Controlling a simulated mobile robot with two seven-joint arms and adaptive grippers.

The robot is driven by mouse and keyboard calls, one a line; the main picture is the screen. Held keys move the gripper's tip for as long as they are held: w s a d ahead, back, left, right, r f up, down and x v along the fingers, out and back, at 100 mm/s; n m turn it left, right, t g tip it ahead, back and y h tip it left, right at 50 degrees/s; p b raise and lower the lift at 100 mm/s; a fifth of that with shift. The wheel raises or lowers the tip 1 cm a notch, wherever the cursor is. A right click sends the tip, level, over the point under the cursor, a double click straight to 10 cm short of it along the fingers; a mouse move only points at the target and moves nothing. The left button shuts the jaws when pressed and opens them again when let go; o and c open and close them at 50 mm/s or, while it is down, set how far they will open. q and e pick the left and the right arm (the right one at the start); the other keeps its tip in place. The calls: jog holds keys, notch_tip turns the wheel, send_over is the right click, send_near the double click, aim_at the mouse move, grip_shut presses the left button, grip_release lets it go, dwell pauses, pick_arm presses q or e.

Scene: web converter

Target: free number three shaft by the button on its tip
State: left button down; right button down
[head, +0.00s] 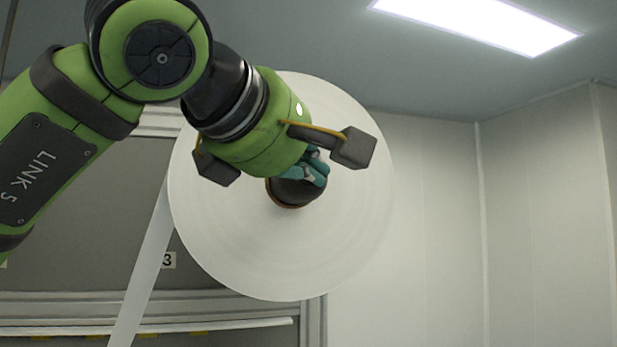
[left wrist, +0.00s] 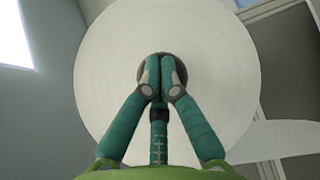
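A large white roll (head: 250,262) hangs on a shaft. The dark shaft end (head: 292,195) with a brown rim shows at the roll's centre. My left gripper (head: 318,170) is in front of the shaft end, its teal fingers pointing at it. In the left wrist view the two upper fingers (left wrist: 161,70) lie side by side with their tips together over the dark centre (left wrist: 148,72) of the roll (left wrist: 105,60). The gripper looks shut, with nothing seen between the fingers. The button is hidden behind them, and I cannot tell whether they touch it. My right gripper is not in view.
A white web (head: 145,270) runs down from the roll's left side. A label "3" (head: 168,260) is on the grey machine panel (head: 215,277) behind. Metal rails (head: 240,308) cross below. Right of the roll there is free room before a pale wall (head: 435,220).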

pick_arm(q)
jog(key=shift+s+d+b, duration=0.2)
jog(key=shift+s+d, duration=0.1)
jog(key=shift+s, duration=0.5)
jog(key=shift+s+d+b, duration=0.15)
jog(key=shift+s+d, duration=0.1)
jog(key=shift+s, duration=0.6)
jog(key=shift+s+d+b, duration=0.2)
jog(key=shift+s+d, duration=0.1)
jog(key=shift+s, duration=0.5)
